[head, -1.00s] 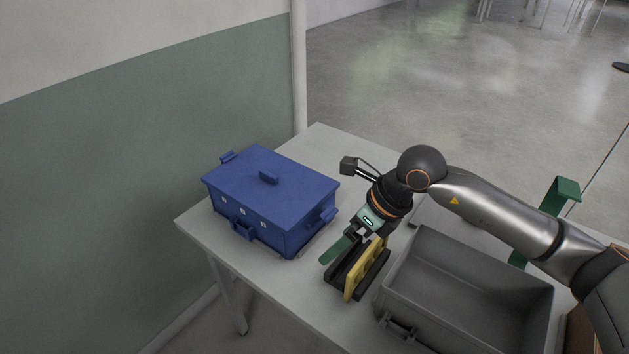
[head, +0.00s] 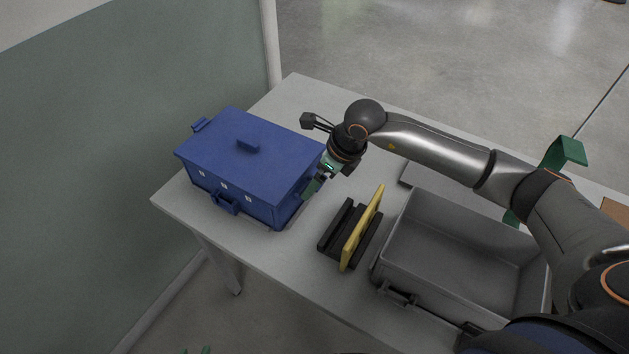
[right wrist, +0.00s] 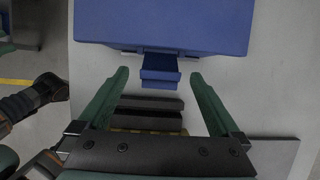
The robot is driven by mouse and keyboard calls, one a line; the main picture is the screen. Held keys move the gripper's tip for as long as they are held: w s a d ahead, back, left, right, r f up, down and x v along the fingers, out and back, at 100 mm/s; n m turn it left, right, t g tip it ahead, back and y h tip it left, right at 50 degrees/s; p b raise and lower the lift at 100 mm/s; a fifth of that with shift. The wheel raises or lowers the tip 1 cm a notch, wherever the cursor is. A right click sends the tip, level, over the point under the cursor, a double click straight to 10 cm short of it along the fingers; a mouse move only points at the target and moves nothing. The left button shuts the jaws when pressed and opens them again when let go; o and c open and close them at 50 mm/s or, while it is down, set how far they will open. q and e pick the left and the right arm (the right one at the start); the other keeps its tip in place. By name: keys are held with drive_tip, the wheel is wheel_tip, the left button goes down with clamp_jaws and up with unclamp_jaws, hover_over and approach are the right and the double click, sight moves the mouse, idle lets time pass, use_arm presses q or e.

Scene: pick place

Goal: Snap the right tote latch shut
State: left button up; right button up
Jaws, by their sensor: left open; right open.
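The blue tote (head: 240,160) stands closed, with its lid on, at the left of the table. Its right latch (right wrist: 160,70) sticks out from the end wall in the right wrist view. In the head view that latch is mostly hidden by my right gripper (head: 318,184), which is at the tote's right end. In the right wrist view my right gripper (right wrist: 160,74) is open, its green fingers on either side of the latch with gaps showing. A front latch (head: 225,202) also juts out.
A black rack holding a yellow plate (head: 361,228) stands right of the tote. An open grey bin (head: 455,235) is further right. A green bracket (head: 566,152) rises at the table's far right. The table (head: 290,105) is clear behind the tote.

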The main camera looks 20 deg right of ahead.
drive_tip(key=shift+x, duration=1.7)
